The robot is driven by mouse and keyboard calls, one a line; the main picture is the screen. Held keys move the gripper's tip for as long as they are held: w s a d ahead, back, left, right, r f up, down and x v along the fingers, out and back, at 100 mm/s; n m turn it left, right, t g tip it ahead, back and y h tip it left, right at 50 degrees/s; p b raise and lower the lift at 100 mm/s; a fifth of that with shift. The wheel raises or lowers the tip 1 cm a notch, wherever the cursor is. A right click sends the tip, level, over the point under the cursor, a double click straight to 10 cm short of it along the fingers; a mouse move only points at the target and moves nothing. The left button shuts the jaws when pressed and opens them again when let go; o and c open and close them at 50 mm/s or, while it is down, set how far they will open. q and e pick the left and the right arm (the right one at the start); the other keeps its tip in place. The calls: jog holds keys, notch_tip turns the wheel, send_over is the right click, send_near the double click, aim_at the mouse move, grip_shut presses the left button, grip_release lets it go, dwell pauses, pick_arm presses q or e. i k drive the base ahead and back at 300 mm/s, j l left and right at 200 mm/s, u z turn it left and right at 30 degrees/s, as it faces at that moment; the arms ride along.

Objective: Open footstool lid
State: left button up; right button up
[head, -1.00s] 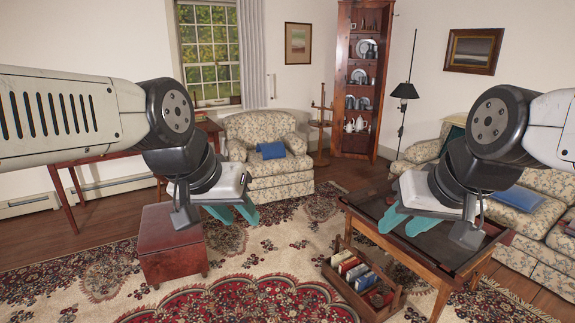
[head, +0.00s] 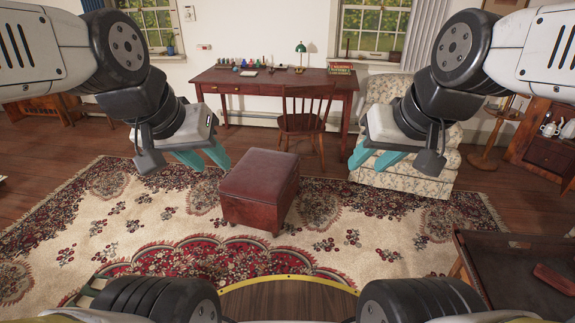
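The footstool (head: 258,190) is a reddish-brown box with a padded, dark red leather lid (head: 260,172). It stands on the rug at the middle of the head view, and its lid is shut. My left gripper (head: 204,158) hangs in the air to the left of the footstool, with teal fingers apart and nothing between them. My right gripper (head: 374,158) hangs to the right of the footstool, also with teal fingers apart and empty. Neither gripper touches the footstool.
A patterned rug (head: 140,215) lies around the footstool with clear floor in front. Behind stand a wooden chair (head: 301,120) and desk (head: 255,85). A floral armchair (head: 425,180) is behind my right gripper. A dark tray table (head: 510,265) is at the lower right.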

aim_at(261, 175)
jog(key=i+l+u, duration=0.1)
jog(key=l, duration=0.25)
jog(key=i+l+u, duration=0.15)
jog(key=l, duration=0.2)
jog(key=i+u, duration=0.15)
jog(key=i, duration=0.6)
jog(key=i+u, duration=0.2)
jog(key=i, duration=0.6)
jog(key=i+l+u, duration=0.15)
jog(key=i, duration=0.6)
